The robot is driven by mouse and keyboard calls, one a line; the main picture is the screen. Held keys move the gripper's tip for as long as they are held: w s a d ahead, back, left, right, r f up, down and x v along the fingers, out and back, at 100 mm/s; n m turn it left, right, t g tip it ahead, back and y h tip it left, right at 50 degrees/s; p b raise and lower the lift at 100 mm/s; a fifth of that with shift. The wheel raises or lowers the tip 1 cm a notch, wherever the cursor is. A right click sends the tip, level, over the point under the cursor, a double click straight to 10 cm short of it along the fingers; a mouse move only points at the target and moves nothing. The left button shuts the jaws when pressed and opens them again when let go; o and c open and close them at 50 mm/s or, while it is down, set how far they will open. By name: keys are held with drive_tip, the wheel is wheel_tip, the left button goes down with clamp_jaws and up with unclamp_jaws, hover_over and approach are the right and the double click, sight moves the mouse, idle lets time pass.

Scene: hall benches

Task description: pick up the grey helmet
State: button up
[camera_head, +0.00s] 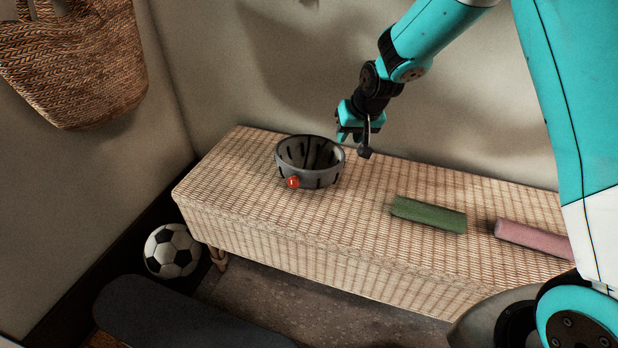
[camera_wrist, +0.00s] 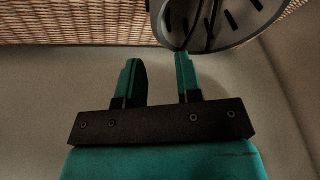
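The grey helmet (camera_head: 326,181) lies upside down on the woven bench, its hollow facing up, with dark slots and a red round part on its near side. Its rim (camera_wrist: 232,44) shows at the top right of the wrist view. My gripper (camera_head: 347,136) is at the helmet's far right side, near its rim. In the wrist view my gripper (camera_wrist: 158,62) is open with nothing between the fingers. The right fingertip overlaps the rim's edge in that view; I cannot tell whether they touch.
The woven bench (camera_head: 240,215) stands against the wall. A green roll (camera_head: 430,214) and a pink roll (camera_head: 530,239) lie on it to the right. A football (camera_head: 172,251) and a dark board (camera_head: 170,315) are below. A woven bag (camera_head: 75,65) hangs at left.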

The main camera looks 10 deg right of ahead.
sight(339, 150)
drive_tip(key=b+x, duration=0.3)
drive_tip(key=x, duration=0.5)
drive_tip(key=shift+a, duration=0.15)
clamp_jaws()
idle(1.2)
